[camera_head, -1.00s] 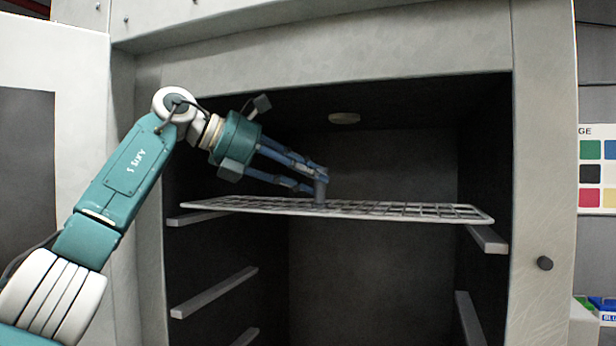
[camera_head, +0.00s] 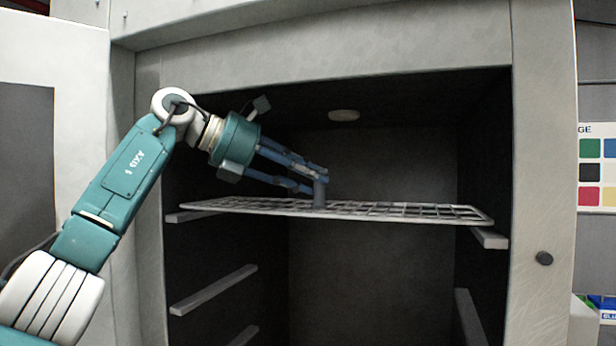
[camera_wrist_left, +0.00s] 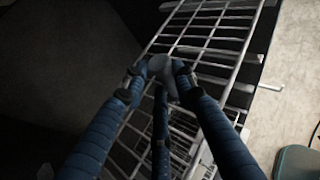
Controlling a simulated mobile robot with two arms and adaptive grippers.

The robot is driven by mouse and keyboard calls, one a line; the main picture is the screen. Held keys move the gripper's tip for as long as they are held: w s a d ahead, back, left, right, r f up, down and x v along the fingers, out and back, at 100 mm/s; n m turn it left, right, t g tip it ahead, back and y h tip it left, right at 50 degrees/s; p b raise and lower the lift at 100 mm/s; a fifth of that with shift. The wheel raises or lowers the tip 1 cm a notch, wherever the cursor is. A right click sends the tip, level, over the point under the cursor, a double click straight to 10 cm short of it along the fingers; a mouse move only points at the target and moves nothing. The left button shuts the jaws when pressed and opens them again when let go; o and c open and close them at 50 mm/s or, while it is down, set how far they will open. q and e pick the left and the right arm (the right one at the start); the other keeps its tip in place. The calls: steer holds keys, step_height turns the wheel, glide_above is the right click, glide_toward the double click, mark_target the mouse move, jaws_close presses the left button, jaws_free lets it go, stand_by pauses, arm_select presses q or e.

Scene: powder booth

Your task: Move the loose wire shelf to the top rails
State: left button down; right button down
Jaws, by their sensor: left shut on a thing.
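The loose wire shelf (camera_head: 400,212) is a pale wire grid inside the open oven cavity, level with the top rails. Its ends lie over or close above the left top rail (camera_head: 190,216) and the right top rail (camera_head: 489,238); I cannot tell whether it touches them. My left gripper (camera_head: 319,180) is shut on a grey upright post on the shelf, near its middle. The left wrist view shows the blue fingers (camera_wrist_left: 160,72) around the round top of this post, with the wire grid (camera_wrist_left: 215,35) below. My right gripper is not in view.
Lower rails (camera_head: 213,290) run along the cavity's left wall, and another rail (camera_head: 470,318) is on the right. The cavity's right frame (camera_head: 540,180) and an open door (camera_head: 70,50) flank the opening. The space below the shelf is clear.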

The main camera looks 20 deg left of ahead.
arm_select(q)
steer(key=shift+f+b, duration=0.5)
steer(key=shift+f, duration=0.05)
steer(key=c, duration=1.5)
jaws_free()
steer(key=shift+o, duration=1)
steer(key=shift+s+f, duration=0.1)
steer(key=v, duration=1.2)
